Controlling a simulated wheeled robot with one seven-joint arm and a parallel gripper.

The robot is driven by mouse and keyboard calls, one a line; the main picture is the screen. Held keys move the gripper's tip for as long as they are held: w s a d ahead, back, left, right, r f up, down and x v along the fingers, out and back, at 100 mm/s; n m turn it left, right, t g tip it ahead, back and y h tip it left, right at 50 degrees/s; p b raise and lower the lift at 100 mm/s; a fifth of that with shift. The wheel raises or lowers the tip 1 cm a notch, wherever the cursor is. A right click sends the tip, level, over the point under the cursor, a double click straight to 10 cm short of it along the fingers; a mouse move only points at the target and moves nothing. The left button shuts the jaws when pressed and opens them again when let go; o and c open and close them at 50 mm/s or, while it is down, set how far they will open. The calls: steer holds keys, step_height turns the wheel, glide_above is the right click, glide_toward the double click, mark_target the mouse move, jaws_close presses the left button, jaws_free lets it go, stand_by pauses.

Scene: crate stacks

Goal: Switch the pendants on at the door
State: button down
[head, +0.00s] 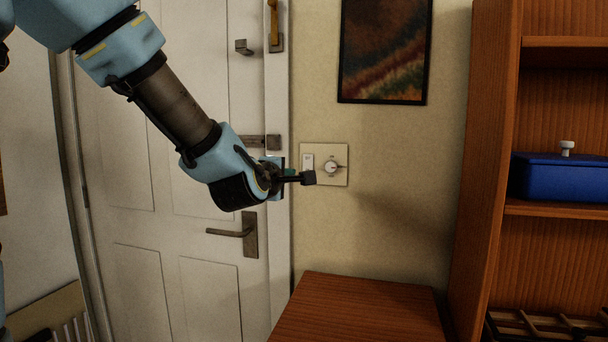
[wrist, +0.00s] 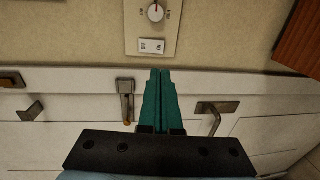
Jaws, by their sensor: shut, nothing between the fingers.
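A cream switch plate (head: 338,178) is on the wall just right of the white door (head: 150,160). It carries a white rocker switch (head: 308,162) on the left and a round white dial (head: 331,168) on the right. In the wrist view the plate (wrist: 151,32) is at the top, with the rocker (wrist: 152,46) below the dial (wrist: 156,13). My gripper (head: 306,178) is in front of the plate's lower left in the head view. In the wrist view its green fingers (wrist: 160,74) are together and empty, pointing toward the rocker. I cannot tell whether they touch the plate.
A dark door handle (head: 240,232) is below my gripper. A wooden cabinet top (head: 357,310) lies under the plate, and a tall wooden shelf (head: 487,130) with a blue box (head: 560,178) stands right. A framed picture (head: 384,55) hangs above.

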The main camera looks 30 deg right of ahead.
mark_target(308, 164)
steer(key=p+x, duration=0.1)
steer(key=x, duration=1.2)
steer(key=shift+f, duration=0.1)
